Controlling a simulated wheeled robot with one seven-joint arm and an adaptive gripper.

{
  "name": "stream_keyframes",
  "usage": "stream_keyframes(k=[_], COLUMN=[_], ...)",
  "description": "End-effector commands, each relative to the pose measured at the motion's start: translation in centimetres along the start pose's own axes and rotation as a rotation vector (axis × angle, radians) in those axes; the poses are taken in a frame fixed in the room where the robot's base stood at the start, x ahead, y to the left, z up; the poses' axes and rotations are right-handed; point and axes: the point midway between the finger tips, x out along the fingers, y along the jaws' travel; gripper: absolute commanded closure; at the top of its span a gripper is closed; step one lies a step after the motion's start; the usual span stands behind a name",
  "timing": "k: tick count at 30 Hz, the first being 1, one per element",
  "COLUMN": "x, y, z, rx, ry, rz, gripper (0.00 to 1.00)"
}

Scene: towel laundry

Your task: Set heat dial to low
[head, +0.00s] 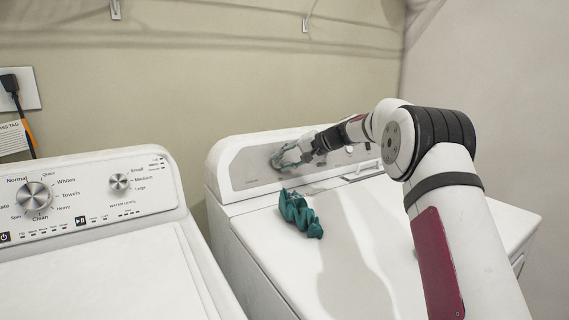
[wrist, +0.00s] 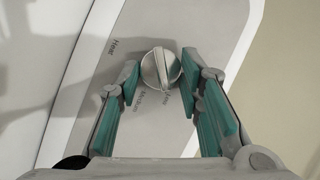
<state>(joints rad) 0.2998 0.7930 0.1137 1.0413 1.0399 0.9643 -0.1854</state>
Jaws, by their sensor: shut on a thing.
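The heat dial (wrist: 160,68) is a round silver knob with a raised ridge, on the dryer's grey control panel (wrist: 125,40). The ridge runs nearly up and down in the wrist view. Small words are printed around the dial; "Heat" reads at upper left, and the others are hard to read. My gripper (wrist: 160,80) has its teal-padded fingers on both sides of the dial and is shut on it. In the head view my gripper (head: 292,154) is at the left part of the dryer panel (head: 250,165) and hides the dial.
The wall (head: 220,70) is close behind.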

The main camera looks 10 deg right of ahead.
Motion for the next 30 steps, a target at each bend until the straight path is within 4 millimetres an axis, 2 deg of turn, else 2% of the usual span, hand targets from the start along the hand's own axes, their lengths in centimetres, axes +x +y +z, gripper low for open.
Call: stream_keyframes(k=[20,21,23,30], x=[0.02,0.02,0.02,0.01], y=[-0.02,-0.02,-0.02,-0.05], z=[-0.02,-0.02,-0.02,-0.01], rx=[-0.061,-0.061,-0.061,-0.061], ry=[-0.006,-0.006,-0.006,-0.006], rz=[0.029,0.029,0.029,0.029], gripper=[0.95,0.62,0.49,0.47])
